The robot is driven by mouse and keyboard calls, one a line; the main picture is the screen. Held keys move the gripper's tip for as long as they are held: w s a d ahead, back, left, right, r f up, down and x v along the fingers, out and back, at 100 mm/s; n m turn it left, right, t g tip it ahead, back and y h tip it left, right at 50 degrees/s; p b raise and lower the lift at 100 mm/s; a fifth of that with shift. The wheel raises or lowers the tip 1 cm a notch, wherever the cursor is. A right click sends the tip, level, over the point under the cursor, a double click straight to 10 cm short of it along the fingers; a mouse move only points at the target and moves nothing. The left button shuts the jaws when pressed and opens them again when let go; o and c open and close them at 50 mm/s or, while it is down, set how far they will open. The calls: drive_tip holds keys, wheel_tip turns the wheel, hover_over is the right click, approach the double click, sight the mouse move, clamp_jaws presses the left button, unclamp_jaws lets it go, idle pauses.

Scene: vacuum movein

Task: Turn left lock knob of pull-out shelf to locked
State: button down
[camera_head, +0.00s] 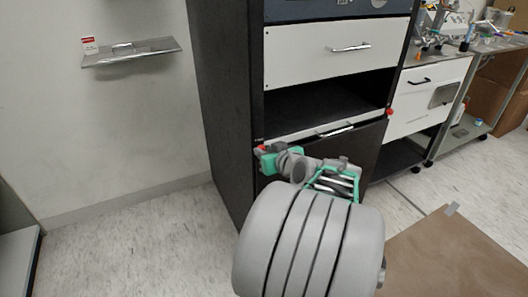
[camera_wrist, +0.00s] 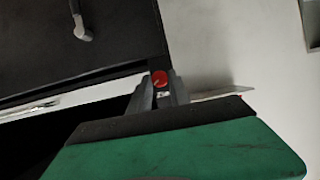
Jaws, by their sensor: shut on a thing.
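The left lock knob (camera_head: 262,148) is small and red, at the left front corner of the pull-out shelf (camera_head: 300,134), a thin pale strip with a silver handle. My gripper (camera_head: 264,153) is at this knob, with its arm reaching up from below. In the wrist view the red knob (camera_wrist: 160,78) shows between the two grey fingers of my gripper (camera_wrist: 160,92), which are closed around it. The knob's turn angle is too small to read. A second red knob (camera_head: 389,112) is at the right end of the shelf.
The dark cabinet (camera_head: 226,100) has an open bay and a white drawer (camera_head: 335,52) above the shelf. A silver wall shelf (camera_head: 132,51) is at the left. A white-drawered bench (camera_head: 430,95) stands at the right. The floor left of the cabinet is clear.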

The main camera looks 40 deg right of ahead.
drive_tip(key=shift+s+d+m+t+y+p, duration=0.15)
drive_tip(key=shift+m+t+y+p, duration=0.35)
drive_tip(key=shift+m, duration=0.6)
drive_tip(key=shift+w+d+m+t+y+p, duration=0.1)
drive_tip(key=shift+m+t+y+p, duration=0.1)
drive_tip(key=shift+m+y+p, duration=0.55)
drive_tip(key=shift+f+m, duration=0.1)
drive_tip(key=shift+m, duration=0.35)
drive_tip(key=c, duration=1.5)
unclamp_jaws()
drive_tip(key=v, duration=0.7)
drive_tip(key=shift+s+p, duration=0.3)
drive_tip(key=shift+s, duration=0.1)
